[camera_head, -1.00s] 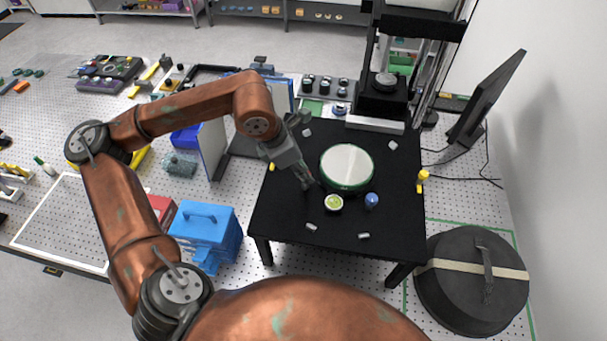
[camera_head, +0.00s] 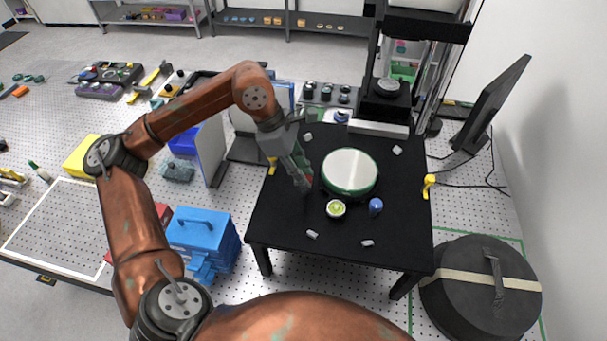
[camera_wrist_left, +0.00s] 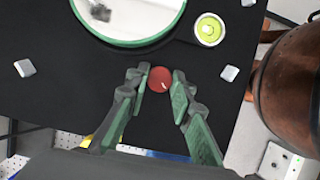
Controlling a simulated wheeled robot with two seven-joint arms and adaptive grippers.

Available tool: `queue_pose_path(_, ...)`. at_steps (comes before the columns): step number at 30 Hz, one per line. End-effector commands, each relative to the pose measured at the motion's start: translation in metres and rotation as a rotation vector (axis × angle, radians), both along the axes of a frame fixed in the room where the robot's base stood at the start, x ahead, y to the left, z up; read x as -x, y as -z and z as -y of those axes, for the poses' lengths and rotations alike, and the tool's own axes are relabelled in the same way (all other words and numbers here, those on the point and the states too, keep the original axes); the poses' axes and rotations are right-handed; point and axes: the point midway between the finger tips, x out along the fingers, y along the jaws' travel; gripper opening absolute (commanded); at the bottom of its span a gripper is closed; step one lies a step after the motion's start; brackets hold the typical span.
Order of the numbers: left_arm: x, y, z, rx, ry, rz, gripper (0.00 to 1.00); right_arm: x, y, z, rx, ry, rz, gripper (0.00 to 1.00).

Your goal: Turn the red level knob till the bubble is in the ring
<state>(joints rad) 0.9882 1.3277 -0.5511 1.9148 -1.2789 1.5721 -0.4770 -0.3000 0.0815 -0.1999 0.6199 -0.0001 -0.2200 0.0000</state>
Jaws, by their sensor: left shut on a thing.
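The red level knob (camera_wrist_left: 160,79) sits on the black table between the fingertips of my left gripper (camera_wrist_left: 159,88), which is shut on it. In the head view the left gripper (camera_head: 303,186) reaches down left of the round white plate with a green rim (camera_head: 349,172); its fingers mostly hide the knob there. The round bubble level (camera_head: 336,208) has a white rim and a yellow-green face, and also shows in the wrist view (camera_wrist_left: 208,30). A small pale bubble seems to lie near the middle of its face, but its exact place against the ring is too small to tell.
A blue knob (camera_head: 376,205) stands right of the level and a yellow one (camera_head: 429,182) at the table's right edge. Small grey blocks (camera_head: 312,234) lie about the black table. A blue case (camera_head: 203,232) stands left, a black round case (camera_head: 470,290) right.

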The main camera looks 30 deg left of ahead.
Motion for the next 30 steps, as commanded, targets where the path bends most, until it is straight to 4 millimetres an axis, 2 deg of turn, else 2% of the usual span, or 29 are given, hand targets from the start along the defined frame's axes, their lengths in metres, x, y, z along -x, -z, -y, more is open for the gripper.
queue_pose_path(11,-0.0003,-0.0006,-0.0005,-0.001,0.003,0.001,0.00,0.0001,0.0001,-0.0002,0.000,0.000,0.000,0.34)
queue_pose_path(12,-0.0003,-0.0006,-0.0005,-0.001,0.003,0.001,0.23,0.0001,0.0001,-0.0002,0.000,0.000,0.000,0.34)
queue_pose_path(18,-0.0001,-0.0003,-0.0003,-0.001,0.003,0.001,0.37,0.0002,0.0001,-0.0006,-0.001,0.000,0.000,0.34)
queue_pose_path(26,0.0000,-0.0003,-0.0003,0.000,0.003,0.000,0.38,0.0000,0.0004,-0.0021,-0.002,0.001,0.000,0.34)
queue_pose_path(30,0.0004,-0.0072,-0.0030,0.000,0.002,0.001,0.38,0.0000,0.0004,-0.0017,-0.002,0.000,0.000,0.34)
